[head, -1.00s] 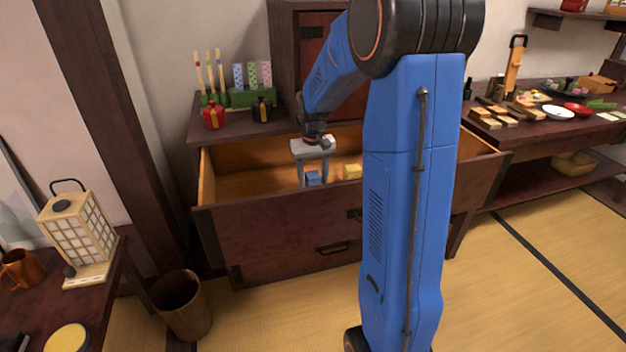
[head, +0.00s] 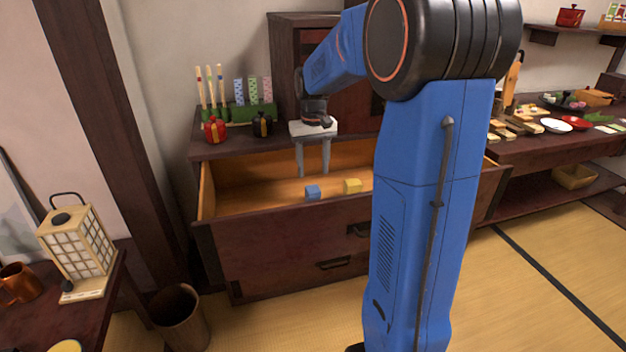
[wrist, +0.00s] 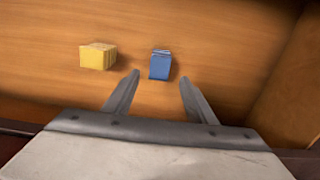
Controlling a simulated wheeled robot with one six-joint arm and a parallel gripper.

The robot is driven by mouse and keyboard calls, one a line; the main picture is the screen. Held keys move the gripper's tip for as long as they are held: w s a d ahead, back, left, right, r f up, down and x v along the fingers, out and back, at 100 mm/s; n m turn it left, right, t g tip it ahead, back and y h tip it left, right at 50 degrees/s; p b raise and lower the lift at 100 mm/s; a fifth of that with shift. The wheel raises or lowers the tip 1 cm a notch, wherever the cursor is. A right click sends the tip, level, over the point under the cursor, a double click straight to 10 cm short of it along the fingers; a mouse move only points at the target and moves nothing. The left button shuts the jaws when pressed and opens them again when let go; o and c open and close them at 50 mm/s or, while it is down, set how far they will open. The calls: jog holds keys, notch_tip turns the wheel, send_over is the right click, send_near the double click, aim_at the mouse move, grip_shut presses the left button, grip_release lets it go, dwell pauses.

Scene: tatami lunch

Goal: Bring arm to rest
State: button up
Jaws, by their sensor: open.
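My gripper (head: 313,174) is open and empty, pointing down over the open drawer (head: 250,198). Its two fingers also show in the wrist view (wrist: 160,84), apart from each other. A blue block (head: 313,192) lies on the drawer floor, just beyond the fingertips in the wrist view (wrist: 160,65). A yellow block (head: 352,186) lies beside it on the drawer floor and also shows in the wrist view (wrist: 98,57). The fingers touch neither block. My arm hides part of the drawer's right side.
A red pouch (head: 214,130) and a green holder (head: 252,112) stand on the chest top behind the drawer. A paper lantern (head: 78,245) stands on a low table at left. A bin (head: 178,316) stands on the floor. A side table with food is at right.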

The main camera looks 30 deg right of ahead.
jog(key=shift+r, duration=0.85)
jog(key=s+a+r+n+t, duration=0.1)
jog(key=s+r+t, duration=0.1)
jog(key=s, duration=0.5)
jog(key=s+a+r+t+h, duration=0.1)
jog(key=s+a+r+t, duration=0.1)
jog(key=s, duration=0.5)
jog(key=s+a+r+n+t+h, duration=0.1)
jog(key=s+a+r+t, duration=0.1)
jog(key=s, duration=0.5)
jog(key=shift+r+n, duration=0.15)
jog(key=shift+n, duration=0.15)
jog(key=shift+o, duration=1.3)
jog(key=s+a+f+g+y, duration=0.1)
jog(key=s+a+f+y, duration=0.1)
jog(key=s+a+f, duration=0.4)
jog(key=s+a, duration=0.3)
jog(key=a, duration=0.1)
jog(key=shift+a+f+n, duration=0.25)
jog(key=shift+f+n, duration=0.05)
jog(key=shift+f, duration=0.05)
jog(key=shift+o, duration=0.6)
jog(key=shift+s+a+f, duration=0.15)
jog(key=shift+a, duration=0.05)
jog(key=shift+s, duration=0.1)
